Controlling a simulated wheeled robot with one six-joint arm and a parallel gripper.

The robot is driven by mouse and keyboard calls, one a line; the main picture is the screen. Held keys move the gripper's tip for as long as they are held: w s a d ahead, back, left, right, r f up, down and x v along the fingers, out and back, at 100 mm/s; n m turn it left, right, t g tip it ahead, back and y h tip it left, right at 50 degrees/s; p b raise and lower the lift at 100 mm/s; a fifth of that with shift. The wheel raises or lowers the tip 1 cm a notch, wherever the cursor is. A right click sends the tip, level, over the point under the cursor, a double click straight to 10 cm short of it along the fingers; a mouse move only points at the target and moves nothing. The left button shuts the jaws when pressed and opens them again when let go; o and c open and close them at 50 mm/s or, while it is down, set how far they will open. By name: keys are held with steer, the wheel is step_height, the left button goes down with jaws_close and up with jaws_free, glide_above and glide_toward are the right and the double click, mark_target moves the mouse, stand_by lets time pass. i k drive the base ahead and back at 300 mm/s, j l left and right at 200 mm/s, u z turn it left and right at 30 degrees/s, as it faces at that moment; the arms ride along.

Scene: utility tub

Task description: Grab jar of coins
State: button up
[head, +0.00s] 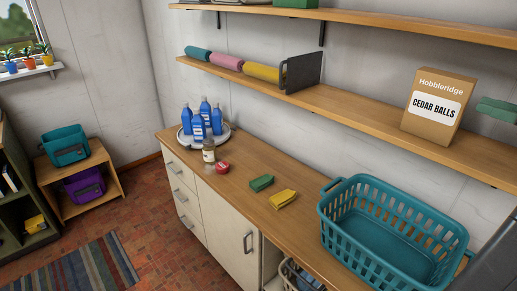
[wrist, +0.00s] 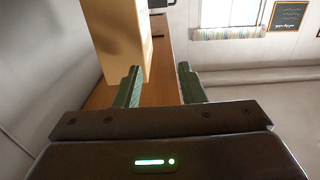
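A small jar (head: 209,151) with a pale top and brownish contents stands upright on the wooden counter, in front of the round tray of blue bottles; it is too small to tell whether it holds coins. It is not seen in the wrist view. My gripper (wrist: 160,70) is open and empty, its two green fingers apart.
A cedar balls box (head: 436,108) stands on the shelf (head: 350,112) close to my fingers. A red round item (head: 222,167) sits beside the jar. Blue bottles on a tray (head: 222,138) stand behind it. Green (head: 261,183) and yellow (head: 283,199) items and a teal basket (head: 390,235) lie rightward.

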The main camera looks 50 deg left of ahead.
mark_target(209, 149)
steer(key=k+j+u, duration=0.2)
steer(key=l+u, duration=0.1)
steer(key=u, duration=0.3)
steer(key=i+l+u, duration=0.1)
steer(key=u, duration=0.35)
steer(key=l+u, duration=0.1)
steer(key=u, duration=0.3)
steer(key=i+l+u, duration=0.1)
steer(key=u, duration=0.3)
steer(key=l+u, duration=0.2)
steer(key=u, duration=0.25)
